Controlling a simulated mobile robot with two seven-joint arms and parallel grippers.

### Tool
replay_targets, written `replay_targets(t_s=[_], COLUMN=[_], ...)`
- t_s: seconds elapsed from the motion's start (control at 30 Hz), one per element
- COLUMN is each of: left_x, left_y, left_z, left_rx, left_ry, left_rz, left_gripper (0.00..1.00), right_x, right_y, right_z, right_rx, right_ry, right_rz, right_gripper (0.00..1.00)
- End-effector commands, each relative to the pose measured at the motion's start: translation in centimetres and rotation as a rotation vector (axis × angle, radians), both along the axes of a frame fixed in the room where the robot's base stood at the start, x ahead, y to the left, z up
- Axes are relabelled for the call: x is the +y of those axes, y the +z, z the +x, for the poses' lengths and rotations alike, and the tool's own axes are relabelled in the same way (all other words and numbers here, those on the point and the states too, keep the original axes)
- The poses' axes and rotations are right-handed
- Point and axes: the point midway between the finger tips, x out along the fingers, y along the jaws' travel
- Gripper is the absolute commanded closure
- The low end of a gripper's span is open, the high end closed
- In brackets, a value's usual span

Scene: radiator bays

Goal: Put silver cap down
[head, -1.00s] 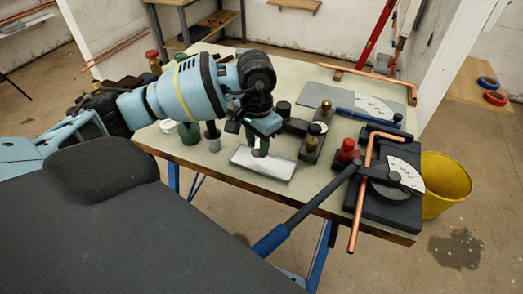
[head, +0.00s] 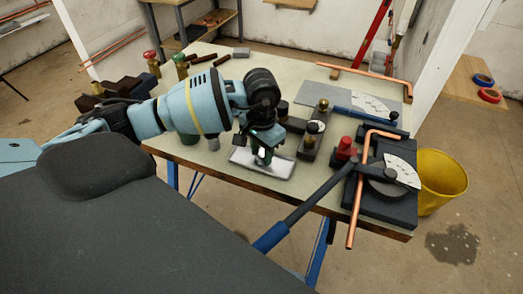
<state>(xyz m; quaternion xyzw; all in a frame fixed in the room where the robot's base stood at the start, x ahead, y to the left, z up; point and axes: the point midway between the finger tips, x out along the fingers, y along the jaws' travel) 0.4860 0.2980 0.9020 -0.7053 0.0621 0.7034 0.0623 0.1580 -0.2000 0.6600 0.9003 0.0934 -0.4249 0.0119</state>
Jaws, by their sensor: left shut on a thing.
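My left gripper (head: 262,157) points down over a pale shallow tray (head: 282,171) near the front edge of the bench. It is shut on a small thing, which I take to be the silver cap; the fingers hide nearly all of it. I cannot tell whether the held thing touches the tray floor. My right gripper is not in view.
A pipe bender (head: 385,190) with a copper pipe and long blue-ended lever fills the bench's right corner. A yellow bucket (head: 440,182) stands on the floor beyond.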

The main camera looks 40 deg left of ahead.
Motion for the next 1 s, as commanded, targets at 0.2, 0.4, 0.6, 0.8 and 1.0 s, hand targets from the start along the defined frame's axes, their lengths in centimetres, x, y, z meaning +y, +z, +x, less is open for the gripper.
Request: replay_targets(t_s=[0.2,0.4,0.6,0.8,1.0], left_x=[0.0,0.0,0.0,0.0,0.0], left_y=[-0.2,-0.2,0.6,3.5,7.6], left_z=[0.0,0.0,0.0,0.1,0.1], left_rx=[0.002,0.001,-0.002,-0.004,-0.002], left_ry=[0.000,0.000,0.000,0.001,0.001], left_rz=[0.000,0.000,0.000,0.000,0.001], left_gripper=[0.46,0.45,0.45,0.45,0.45], right_x=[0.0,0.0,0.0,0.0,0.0], right_y=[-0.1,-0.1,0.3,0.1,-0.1], right_z=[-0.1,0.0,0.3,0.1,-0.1], right_rx=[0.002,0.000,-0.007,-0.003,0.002], right_ry=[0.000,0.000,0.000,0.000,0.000], right_rz=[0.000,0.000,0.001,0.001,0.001], right_gripper=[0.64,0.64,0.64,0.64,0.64])
